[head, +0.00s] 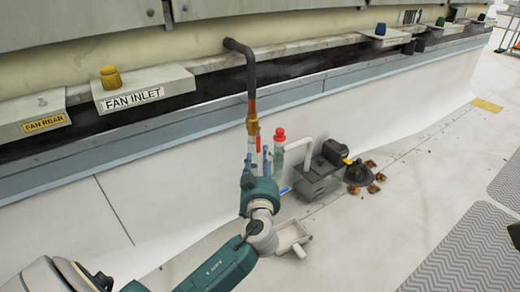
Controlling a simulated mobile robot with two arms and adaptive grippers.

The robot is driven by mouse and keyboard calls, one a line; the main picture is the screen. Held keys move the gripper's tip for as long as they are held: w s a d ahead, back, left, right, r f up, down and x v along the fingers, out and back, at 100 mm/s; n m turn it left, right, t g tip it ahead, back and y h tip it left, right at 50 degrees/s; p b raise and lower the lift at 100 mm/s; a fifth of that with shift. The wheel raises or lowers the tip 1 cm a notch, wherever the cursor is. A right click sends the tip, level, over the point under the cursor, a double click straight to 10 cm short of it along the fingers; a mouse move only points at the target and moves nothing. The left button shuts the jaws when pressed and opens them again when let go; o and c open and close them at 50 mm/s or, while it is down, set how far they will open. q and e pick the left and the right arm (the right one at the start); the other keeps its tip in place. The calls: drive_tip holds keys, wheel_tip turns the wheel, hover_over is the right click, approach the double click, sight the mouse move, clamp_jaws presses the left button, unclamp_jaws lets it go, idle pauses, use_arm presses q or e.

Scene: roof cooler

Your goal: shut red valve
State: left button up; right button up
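A red knob (279,134) sits on top of a short upright pipe in the middle of the head view. Beside it, to the left, a dark pipe (250,75) bends down from the cooler wall to a brass fitting (252,124). My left gripper (257,158) points up from below, just left of the red knob and in front of the lower pipework. Its fingers look apart, with no object clearly held between them. It appears apart from the red knob, but depth is hard to judge. The gripper hides part of the lower pipework. My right gripper is not in view.
A white pipe (305,146) and a grey box with a dark motor (335,152) stand close to the right. Brown debris (372,188) lies beyond. A pale tray (292,236) is beside my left arm. The cooler wall carries a yellow knob (110,78).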

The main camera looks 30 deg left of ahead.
sight(258, 140)
use_arm(q)
drive_tip(key=b+x, duration=0.2)
drive_tip(key=x, duration=0.6)
drive_tip(key=shift+w+a, duration=0.2)
drive_tip(key=shift+w, duration=0.1)
clamp_jaws()
